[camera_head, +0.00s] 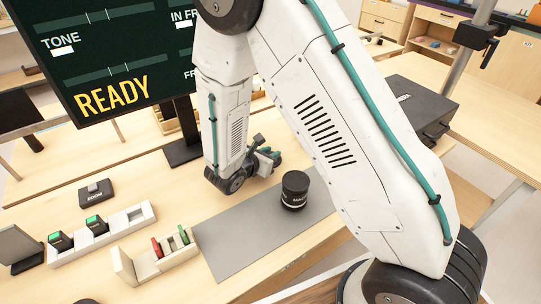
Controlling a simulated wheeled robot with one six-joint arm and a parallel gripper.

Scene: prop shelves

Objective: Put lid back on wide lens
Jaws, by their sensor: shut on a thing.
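My gripper (268,160), with teal and dark fingers, is at the centre of the workbench, low over its top. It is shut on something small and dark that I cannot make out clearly. A black round lens-like cylinder (294,191) with small white lettering stands upright on the grey mat, just to the right of and nearer than my gripper. The lettering is too small to read surely, so I cannot tell whether it is the wide lens. I cannot pick out a lid for certain. My arm hides part of the bench to the right.
The grey mat (230,241) is mostly clear. A pale rack (121,266) with red and green pieces stands left of it, and a pale tray (76,249) with dark blocks beyond. A block marked ZOOM (97,192), a large screen (100,55) and a dark case (425,108) are around.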

